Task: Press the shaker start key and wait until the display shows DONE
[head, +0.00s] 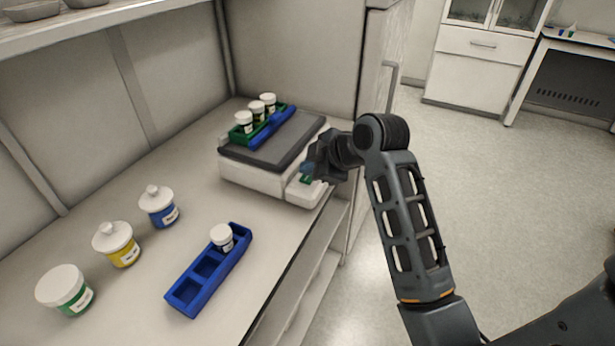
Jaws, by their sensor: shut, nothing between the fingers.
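The shaker (246,178) is a white box with a dark top platform on the bench. On its platform are a green and blue rack (270,130) and several white-capped vials (256,108). A small green display (305,179) shows on the shaker's front panel; its text is too small to read. My gripper (308,172) is shut and points down at the front panel, just over or touching it; I cannot tell which. The start key is not distinguishable, and the gripper hides part of the panel.
A blue rack (190,293) with one white-capped vial (222,236) stands in front of the shaker. Jars with blue (159,206), yellow (117,244) and green (65,289) bands stand at the left. A tall cabinet wall (300,55) is behind the shaker. Open floor (500,200) lies right.

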